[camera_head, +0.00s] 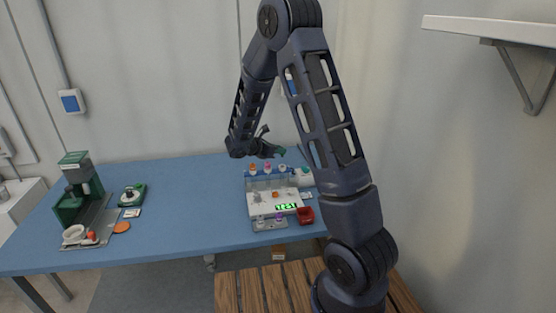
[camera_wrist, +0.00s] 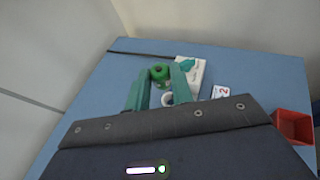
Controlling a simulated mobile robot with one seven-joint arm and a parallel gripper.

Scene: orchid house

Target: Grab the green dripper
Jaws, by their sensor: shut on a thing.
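My gripper (camera_wrist: 160,82) has two teal fingers, seen in the wrist view. The green dripper (camera_wrist: 160,72) shows as a round green top between the fingertips, and the gripper is shut on it. In the head view my gripper (camera_head: 274,149) is over the back of the blue table, above and behind the dropper rack (camera_head: 249,184). A small green part shows at its tip there; the dripper's lower part is hard to make out.
The rack holds droppers with orange, pink and pale caps. A green machine (camera_head: 75,172) and a small green-based device (camera_head: 131,195) are at left. The table's middle is clear.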

